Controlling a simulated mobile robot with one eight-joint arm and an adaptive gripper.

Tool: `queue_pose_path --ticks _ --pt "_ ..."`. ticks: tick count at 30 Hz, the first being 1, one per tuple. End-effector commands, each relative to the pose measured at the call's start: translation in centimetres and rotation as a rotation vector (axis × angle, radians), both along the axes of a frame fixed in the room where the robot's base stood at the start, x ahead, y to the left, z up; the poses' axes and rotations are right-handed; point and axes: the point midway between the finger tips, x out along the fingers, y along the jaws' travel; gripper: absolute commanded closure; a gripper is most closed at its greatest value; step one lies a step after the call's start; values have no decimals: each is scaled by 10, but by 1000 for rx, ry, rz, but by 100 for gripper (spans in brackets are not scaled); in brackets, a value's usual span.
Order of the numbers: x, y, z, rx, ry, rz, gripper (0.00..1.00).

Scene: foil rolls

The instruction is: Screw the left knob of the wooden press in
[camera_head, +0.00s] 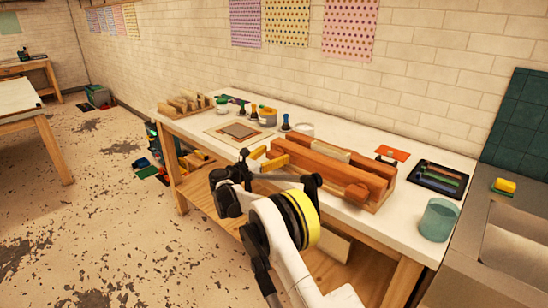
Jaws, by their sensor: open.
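The wooden press (340,171) is a long red-brown block assembly on the white bench, running from centre to right. A round red-brown knob (357,193) shows on its front face near the right end. The left knob cannot be made out clearly; my gripper and arm cover part of the press's left front.
On the white bench (400,208) a framed board (240,131), small bottles and jars stand left of the press. A dark tray (439,178) and a teal glass jar (438,218) are right of it. A sink (515,247) lies at far right.

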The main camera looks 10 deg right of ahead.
Motion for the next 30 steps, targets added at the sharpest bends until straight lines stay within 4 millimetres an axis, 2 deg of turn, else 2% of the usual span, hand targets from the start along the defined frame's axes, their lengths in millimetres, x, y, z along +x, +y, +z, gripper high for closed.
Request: queue_pose_path --ticks 7,12,22,30 --pt "0 0 1 0 0 0 21" --pt "0 0 1 0 0 0 72" --pt "0 0 0 17 -23 0 72" --pt "-1 -1 0 104 -142 -1 72"
